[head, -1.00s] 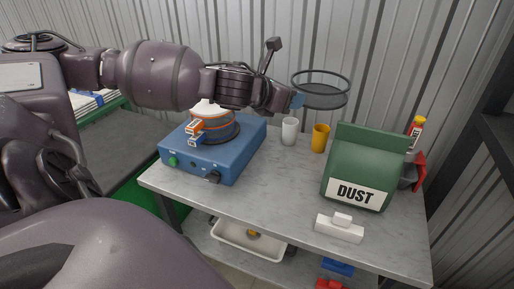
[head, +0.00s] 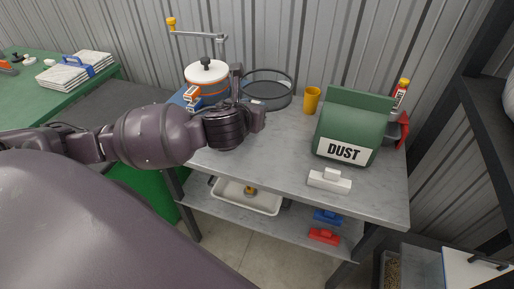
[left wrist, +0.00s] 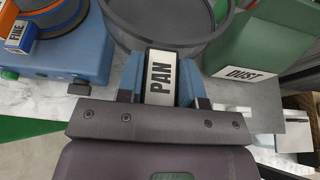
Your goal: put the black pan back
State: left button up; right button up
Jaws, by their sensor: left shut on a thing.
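The black pan (head: 282,100) is a dark round vessel with a tall rim, over the back of the bench in the head view. Its near wall shows in the left wrist view (left wrist: 128,38). A block labelled PAN (left wrist: 160,78) stands out from the pan's near side. My left gripper (left wrist: 160,88) is shut on this block, with a blue finger on each side. I cannot tell whether the pan touches the bench. My right gripper is not in view.
The blue shaker base (left wrist: 75,58) carries a white-lidded stack (head: 207,72) left of the pan. A yellow cup (head: 312,100), the green DUST bag (head: 350,128) and a white block (head: 329,180) stand to the right. The bench top (head: 275,160) in front is bare. A lower shelf holds a white tray (head: 275,207).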

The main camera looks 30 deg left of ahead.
pick_arm(q)
jog(key=b, duration=0.3)
send_over(253, 168)
notch_tip(253, 168, down, 15)
jog(key=shift+w+r, duration=0.1)
jog(key=shift+f+b, duration=0.45)
jog(key=shift+f, duration=2.1)
jog(key=o, duration=0.7)
jog(key=shift+f, duration=0.1)
jog(key=o, duration=0.3)
